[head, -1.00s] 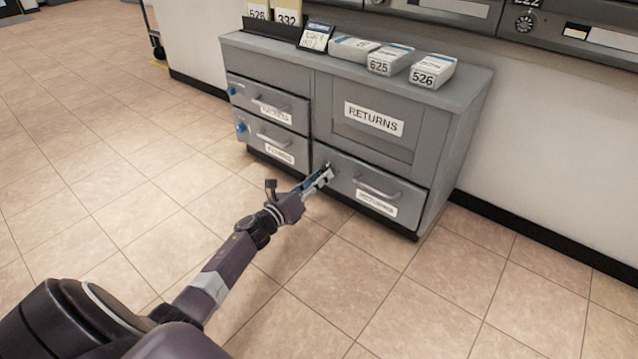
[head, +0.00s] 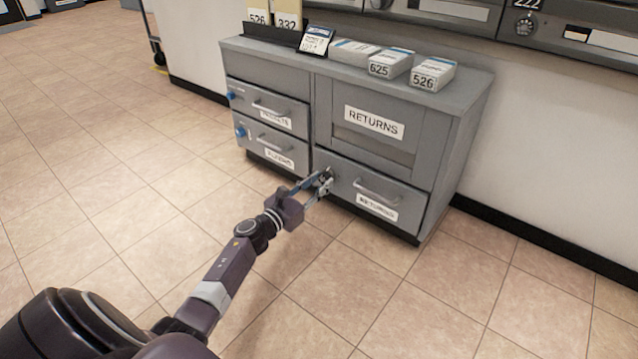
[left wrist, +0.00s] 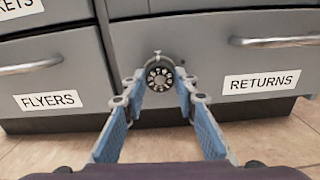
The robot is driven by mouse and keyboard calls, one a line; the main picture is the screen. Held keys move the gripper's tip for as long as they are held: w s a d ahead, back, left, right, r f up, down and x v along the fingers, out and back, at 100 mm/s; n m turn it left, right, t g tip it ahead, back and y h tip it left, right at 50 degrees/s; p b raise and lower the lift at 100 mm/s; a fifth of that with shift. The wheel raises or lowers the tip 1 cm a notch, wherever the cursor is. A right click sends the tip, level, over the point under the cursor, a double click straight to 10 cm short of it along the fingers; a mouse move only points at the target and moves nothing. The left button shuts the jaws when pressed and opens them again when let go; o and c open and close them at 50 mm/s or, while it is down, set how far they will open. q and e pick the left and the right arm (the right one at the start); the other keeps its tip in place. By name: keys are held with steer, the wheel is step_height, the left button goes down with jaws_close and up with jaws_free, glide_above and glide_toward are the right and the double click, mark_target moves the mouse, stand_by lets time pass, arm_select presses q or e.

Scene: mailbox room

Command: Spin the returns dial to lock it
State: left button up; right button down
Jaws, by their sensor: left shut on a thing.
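The returns dial (left wrist: 160,77) is a small dark round knob with pale marks, on the front of the lower right drawer (head: 345,181). That drawer has a bar handle and a RETURNS label (left wrist: 261,82). My left gripper (head: 323,186) reaches the dial from the front. In the left wrist view its blue-padded fingers stand on either side of the dial, with the tips at its rim, closed on it. The dial's face shows between them. In the head view the dial is mostly hidden by the fingertips. My right gripper is not in view.
Boxes marked 625 (head: 390,63) and 526 (head: 432,75) stand on top. The tiled floor in front is clear.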

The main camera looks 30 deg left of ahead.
arm_select(q)
steer(key=shift+f, duration=0.1)
steer(key=o, duration=1.2)
steer(key=shift+c, duration=0.2)
steer(key=s, duration=1.2)
steer(key=shift+a, duration=0.45)
